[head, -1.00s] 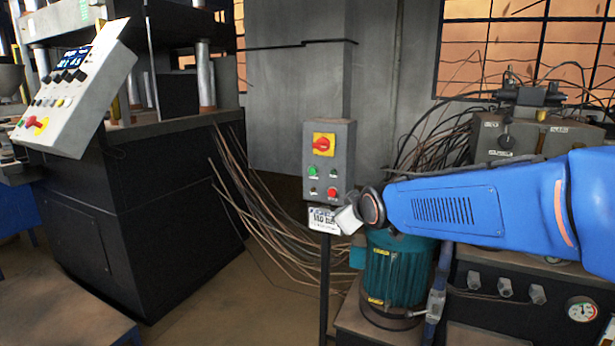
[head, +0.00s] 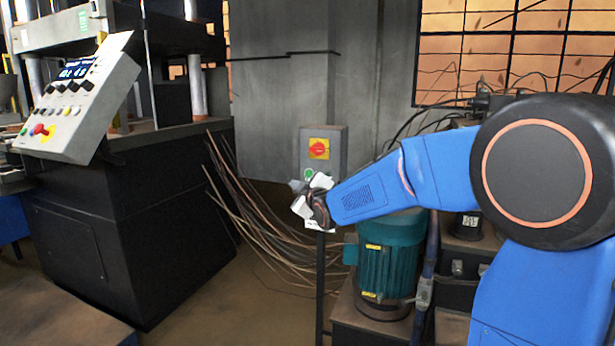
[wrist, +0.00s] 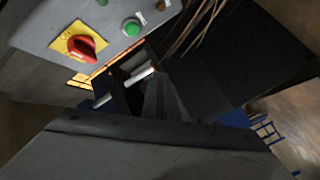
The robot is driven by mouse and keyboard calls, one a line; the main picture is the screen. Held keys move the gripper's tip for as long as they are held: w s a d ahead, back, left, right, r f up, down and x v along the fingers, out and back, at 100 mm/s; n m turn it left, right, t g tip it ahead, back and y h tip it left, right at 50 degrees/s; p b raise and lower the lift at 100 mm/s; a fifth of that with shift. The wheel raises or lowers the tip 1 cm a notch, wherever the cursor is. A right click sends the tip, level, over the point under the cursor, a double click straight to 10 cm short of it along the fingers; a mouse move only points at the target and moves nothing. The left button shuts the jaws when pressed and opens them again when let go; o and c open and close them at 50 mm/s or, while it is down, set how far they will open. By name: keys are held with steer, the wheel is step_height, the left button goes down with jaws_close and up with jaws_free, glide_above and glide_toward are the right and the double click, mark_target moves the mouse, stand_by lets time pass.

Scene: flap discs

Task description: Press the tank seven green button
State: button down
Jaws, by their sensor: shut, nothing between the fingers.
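A grey control box (head: 338,151) on a post carries a red rotary switch on a yellow plate (head: 319,149) with a green button (head: 309,173) below it. The wrist view also shows the green button (wrist: 131,28), beside the red switch (wrist: 82,46). My gripper (head: 300,191) is shut and empty. In the head view it overlaps the lower part of the box, just below the green button, hiding the lower controls. In the wrist view my gripper (wrist: 163,92) points below the button, with a visible gap in the picture. I cannot tell its depth from the panel.
A green motor (head: 390,258) stands right of the post, under my arm. Loose cables (head: 255,230) hang left of the box. A press with a tilted control panel (head: 75,100) stands at the far left. Brown floor is open between the press and the post.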

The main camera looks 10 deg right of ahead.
mark_target(308, 176)
steer(key=shift+w+d, duration=0.85)
steer(key=shift+w, duration=0.35)
steer(key=shift+w+d, duration=0.9)
steer(key=shift+w, duration=0.25)
steer(key=shift+w+d, duration=0.85)
steer(key=shift+w, duration=0.35)
steer(key=shift+w+d, duration=0.1)
steer(key=shift+w, duration=0.05)
steer(key=shift+w+d, duration=0.15)
steer(key=shift+w, duration=0.05)
steer(key=shift+w+d, duration=0.25)
steer(key=shift+w, duration=0.15)
stand_by(0.7)
steer(key=shift+s+a, duration=0.1)
steer(key=shift+s, duration=0.05)
steer(key=shift+s+a, duration=0.35)
steer(key=shift+s, duration=0.25)
stand_by(0.3)
steer(key=shift+s+a, duration=0.75)
steer(key=shift+s, duration=0.3)
steer(key=shift+s+a, duration=0.75)
steer(key=shift+s, duration=0.25)
